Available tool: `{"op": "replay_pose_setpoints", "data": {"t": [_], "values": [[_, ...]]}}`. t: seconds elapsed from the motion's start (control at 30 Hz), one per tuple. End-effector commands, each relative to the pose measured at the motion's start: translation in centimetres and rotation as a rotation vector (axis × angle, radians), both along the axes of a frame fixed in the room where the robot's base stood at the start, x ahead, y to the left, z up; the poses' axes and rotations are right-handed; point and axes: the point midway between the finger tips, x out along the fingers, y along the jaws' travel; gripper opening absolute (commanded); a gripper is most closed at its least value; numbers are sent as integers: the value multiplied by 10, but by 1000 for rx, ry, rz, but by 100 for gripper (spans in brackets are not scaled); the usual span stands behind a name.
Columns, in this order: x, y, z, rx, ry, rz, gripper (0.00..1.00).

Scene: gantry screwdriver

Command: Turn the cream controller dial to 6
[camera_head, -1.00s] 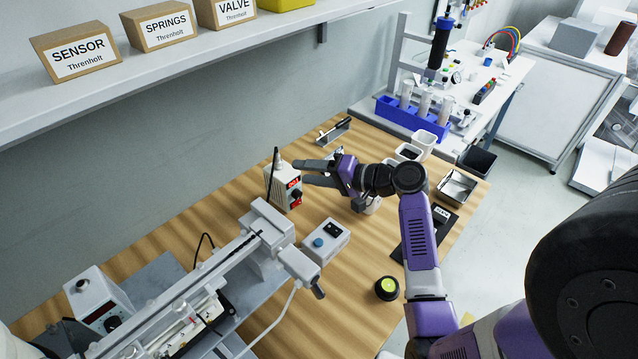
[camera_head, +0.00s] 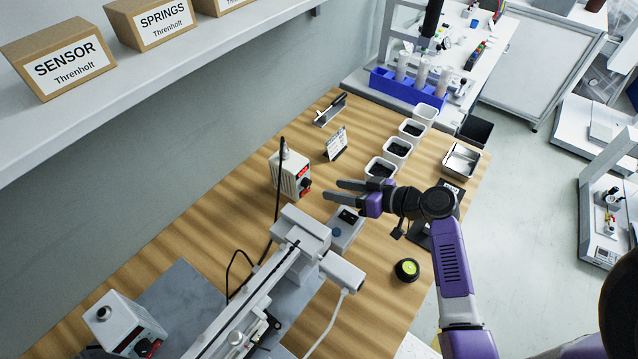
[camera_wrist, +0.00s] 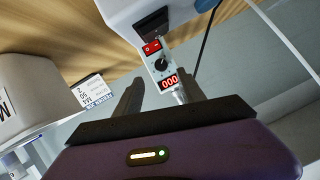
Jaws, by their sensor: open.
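The cream controller (camera_head: 287,174) stands upright on the wooden bench in the head view. Its front has a red display (camera_head: 302,172) and a dark dial (camera_head: 305,185). The wrist view shows a controller front with a black dial (camera_wrist: 161,64), a red switch (camera_wrist: 152,47) and a red display (camera_wrist: 169,82) reading 000; the dial's setting is too small to read. My gripper (camera_head: 331,190) is open and empty, just right of the controller's front, its fingers pointing towards it with a small gap. In the wrist view my gripper (camera_wrist: 160,92) has its fingers spread below the dial.
A button box (camera_head: 344,228) stands just below my gripper, beside the grey gantry (camera_head: 303,228). White bins (camera_head: 380,168) and a small sign (camera_head: 336,144) stand behind. A second controller (camera_head: 124,324) is at bottom left. A round black-and-green button (camera_head: 407,269) sits nearer the front.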

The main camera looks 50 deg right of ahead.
Motion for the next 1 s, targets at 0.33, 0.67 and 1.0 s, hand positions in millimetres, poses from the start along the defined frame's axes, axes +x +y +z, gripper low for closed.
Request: {"op": "replay_pose_setpoints", "data": {"t": [0.33,0.67,1.0], "values": [[45,7,-16,-1,0,4,47],[69,10,-27,-1,0,2,47],[70,10,-27,-1,0,0,27]]}}
